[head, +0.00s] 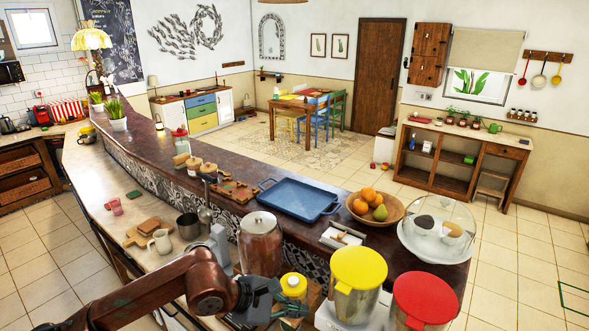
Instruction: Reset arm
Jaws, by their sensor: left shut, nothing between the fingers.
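My left arm (165,290) comes in from the lower left, reaching over the kitchen counter. My left gripper (285,301) is at its end, low in the picture, and is shut with nothing held. It is close to a yellow-lidded jar (294,284), partly in front of it; whether they touch I cannot tell. A brown glass jar (261,245) stands just behind the gripper. My right gripper is not in view.
On the raised bar are a blue tray (297,199), a fruit bowl (375,208) and a glass dome (440,225). Yellow-lidded (358,275) and red-lidded (424,300) containers stand right of the gripper. The tiled floor beyond (510,245) is clear.

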